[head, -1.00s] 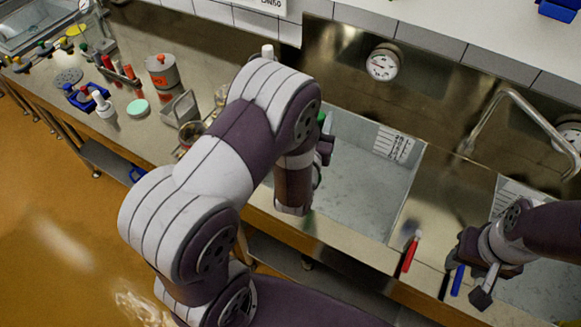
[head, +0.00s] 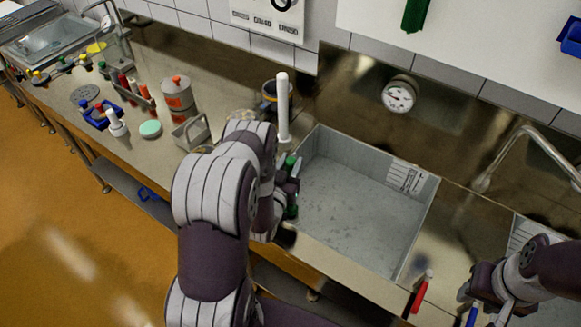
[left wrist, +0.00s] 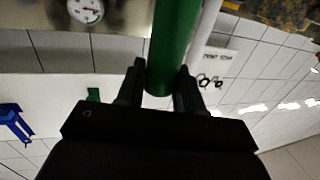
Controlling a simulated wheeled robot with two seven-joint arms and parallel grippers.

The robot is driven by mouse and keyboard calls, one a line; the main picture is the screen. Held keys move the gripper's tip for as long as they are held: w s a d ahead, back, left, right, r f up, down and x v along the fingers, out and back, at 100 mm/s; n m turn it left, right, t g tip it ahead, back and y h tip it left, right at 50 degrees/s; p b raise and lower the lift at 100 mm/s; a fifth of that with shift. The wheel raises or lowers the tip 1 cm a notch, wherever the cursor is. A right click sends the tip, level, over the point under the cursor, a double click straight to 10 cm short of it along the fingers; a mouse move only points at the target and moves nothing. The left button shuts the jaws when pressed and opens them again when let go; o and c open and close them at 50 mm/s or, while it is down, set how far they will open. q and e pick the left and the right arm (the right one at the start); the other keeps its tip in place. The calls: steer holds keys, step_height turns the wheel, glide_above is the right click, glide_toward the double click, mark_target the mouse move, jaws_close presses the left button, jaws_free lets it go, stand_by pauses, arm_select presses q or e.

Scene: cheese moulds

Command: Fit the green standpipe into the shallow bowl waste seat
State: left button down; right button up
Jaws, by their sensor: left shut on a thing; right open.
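The green standpipe is in my left gripper (left wrist: 160,82), which is shut on it. In the left wrist view the green standpipe (left wrist: 175,40) runs between the two fingers and out of the top of the picture. In the head view my left gripper (head: 286,188) is at the left edge of the grey sink basin (head: 350,222), and only small green parts (head: 291,211) of the pipe show there. I cannot make out the shallow bowl waste seat. My right gripper (head: 492,306) is open at the lower right, by the counter's front edge.
A white upright pipe (head: 283,108) stands close behind my left gripper. A red-handled tool (head: 421,293) and a blue-handled tool (head: 471,316) lie near my right gripper. An orange-topped pot (head: 177,93), a metal caddy (head: 190,132) and a mint disc (head: 150,129) stand left.

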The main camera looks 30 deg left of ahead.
arm_select(q)
step_height(320, 180, down, 2)
steer(key=shift+w+f, duration=0.2)
steer(key=shift+w, duration=0.1)
steer(key=c, duration=0.9)
jaws_free()
steer(key=shift+s, duration=0.1)
steer(key=shift+o, duration=0.9)
steer(key=shift+s, duration=0.1)
arm_select(e)
steer(key=shift+w+r, duration=0.15)
arm_select(q)
steer(key=s+d+b, duration=0.2)
steer(key=s+b, duration=0.1)
steer(key=s, duration=0.8)
steer(key=shift+s+b, duration=0.3)
steer(key=shift+s, duration=0.1)
arm_select(e)
step_height(320, 180, down, 4)
steer(key=shift+r, duration=0.2)
